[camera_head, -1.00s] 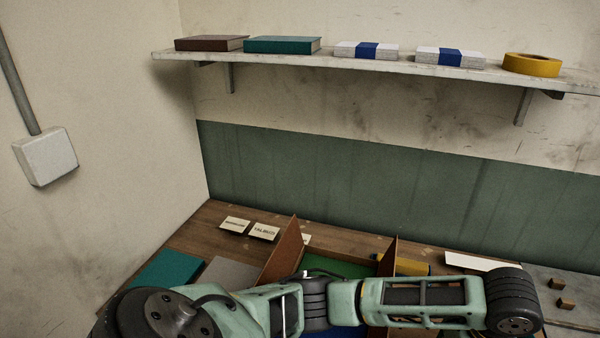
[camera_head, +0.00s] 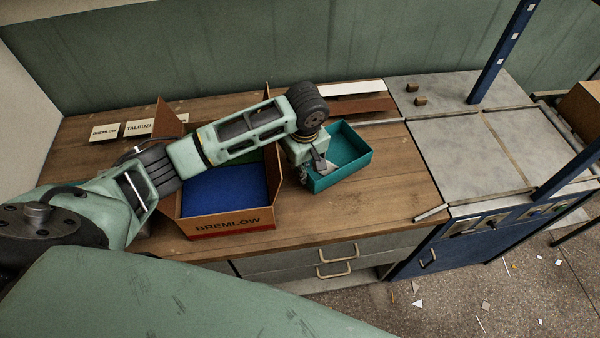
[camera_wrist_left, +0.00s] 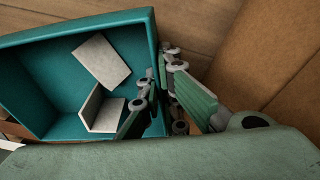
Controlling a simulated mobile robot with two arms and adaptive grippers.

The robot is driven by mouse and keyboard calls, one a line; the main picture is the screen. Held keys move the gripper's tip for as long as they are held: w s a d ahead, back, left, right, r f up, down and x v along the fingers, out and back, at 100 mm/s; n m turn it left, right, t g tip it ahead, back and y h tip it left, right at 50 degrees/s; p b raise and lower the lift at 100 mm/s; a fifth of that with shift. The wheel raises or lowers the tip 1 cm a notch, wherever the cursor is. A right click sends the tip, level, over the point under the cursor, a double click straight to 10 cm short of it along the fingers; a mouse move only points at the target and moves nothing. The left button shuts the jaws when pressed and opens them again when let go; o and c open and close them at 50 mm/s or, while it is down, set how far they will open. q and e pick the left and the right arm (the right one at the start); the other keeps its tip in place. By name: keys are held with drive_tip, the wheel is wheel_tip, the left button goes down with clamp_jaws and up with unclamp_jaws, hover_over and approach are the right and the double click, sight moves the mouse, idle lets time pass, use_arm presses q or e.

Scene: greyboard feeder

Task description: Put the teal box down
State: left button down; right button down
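The teal box (camera_head: 345,182) is an open-topped tray, to the right of the cardboard carton marked BREMLOW. It appears level at the wooden tabletop; whether its underside touches the wood is hard to tell. My left gripper (camera_head: 306,172) points down at the box's left wall. In the left wrist view, the teal box (camera_wrist_left: 40,90) holds pale card-like pieces (camera_wrist_left: 101,60). There the fingers of my left gripper (camera_wrist_left: 163,95) straddle one wall, one inside and one outside, and look closed on it. My right gripper is out of view.
The BREMLOW carton (camera_head: 232,224) has a blue item (camera_head: 225,190) inside and stands close left of the teal box. Wooden tabletop (camera_head: 400,190) is clear right of the box. A grey metal surface (camera_head: 455,150) adjoins it. Name cards (camera_head: 138,128) lie at the back left.

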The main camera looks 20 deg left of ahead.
use_arm(q)
drive_tip(key=shift+f+p, duration=0.35)
drive_tip(key=shift+f, duration=1.6)
drive_tip(key=shift+f, duration=0.1)
drive_tip(key=c, duration=2)
unclamp_jaws()
